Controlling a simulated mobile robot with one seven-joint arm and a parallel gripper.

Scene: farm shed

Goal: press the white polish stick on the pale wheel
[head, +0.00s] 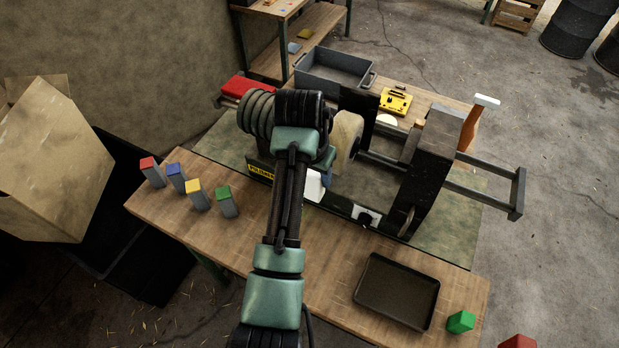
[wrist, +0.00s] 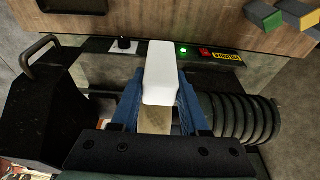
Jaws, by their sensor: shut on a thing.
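My gripper (wrist: 160,90) is shut on the white polish stick (wrist: 158,68), which sits between its two blue fingers in the wrist view. In the head view the gripper (head: 325,168) is largely behind my arm, and the white stick (head: 315,187) shows below it. The pale wheel (head: 347,135) stands on the machine's shaft just right of the gripper. I cannot tell whether stick and wheel touch.
Several colour-topped sticks (head: 197,196) stand at left. A black tray (head: 396,290) lies at front right.

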